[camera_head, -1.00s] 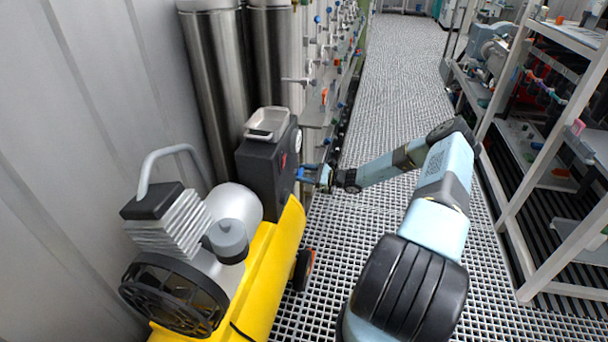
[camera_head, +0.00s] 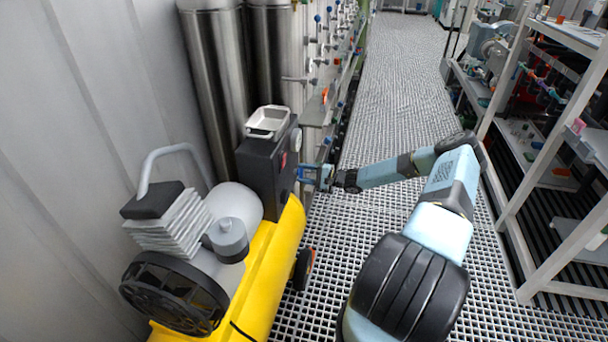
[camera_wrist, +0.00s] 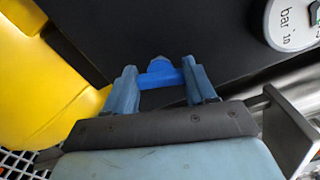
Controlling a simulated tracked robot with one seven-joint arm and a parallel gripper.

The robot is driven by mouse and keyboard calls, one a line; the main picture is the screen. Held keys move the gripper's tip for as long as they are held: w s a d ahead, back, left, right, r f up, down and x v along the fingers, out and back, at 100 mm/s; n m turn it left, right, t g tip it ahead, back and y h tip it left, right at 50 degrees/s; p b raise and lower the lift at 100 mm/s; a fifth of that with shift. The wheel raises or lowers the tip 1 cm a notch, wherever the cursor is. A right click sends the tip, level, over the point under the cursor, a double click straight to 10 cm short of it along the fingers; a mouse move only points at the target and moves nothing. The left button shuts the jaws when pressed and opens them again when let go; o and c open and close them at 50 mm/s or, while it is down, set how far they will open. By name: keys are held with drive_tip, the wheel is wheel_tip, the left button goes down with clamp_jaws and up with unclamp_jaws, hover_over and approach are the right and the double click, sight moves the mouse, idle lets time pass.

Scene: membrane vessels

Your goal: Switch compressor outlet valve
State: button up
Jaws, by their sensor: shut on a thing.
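The yellow compressor (camera_head: 265,270) stands at the lower left, with a dark box (camera_head: 262,165) at its far end. It also shows as a yellow surface in the wrist view (camera_wrist: 45,70). The blue outlet valve handle (camera_wrist: 160,75) sits against the black face of the box in the wrist view. My gripper (camera_wrist: 162,88) is shut on this handle, with one finger at each side of it. In the head view my gripper (camera_head: 308,173) is at the right side of the dark box, and the handle is hard to make out there.
A round pressure gauge (camera_wrist: 292,22) marked "bar" is close to the right of my gripper. A white tray (camera_head: 268,121) rests on the box. Steel cylinders (camera_head: 220,90) stand behind. Shelving (camera_head: 530,190) lines the right, and the grating floor (camera_head: 400,80) between is clear.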

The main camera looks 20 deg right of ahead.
drive_tip(key=shift+s+f+n, duration=0.15)
drive_tip(key=shift+f+n, duration=0.05)
drive_tip(key=shift+n, duration=0.5)
drive_tip(key=shift+a, duration=0.1)
drive_tip(key=o, duration=1)
drive_tip(key=shift+o, duration=0.2)
drive_tip(key=shift+r, duration=0.1)
drive_tip(key=v, duration=1.3)
drive_tip(key=shift+d, duration=0.35)
drive_tip(key=shift+s, duration=0.15)
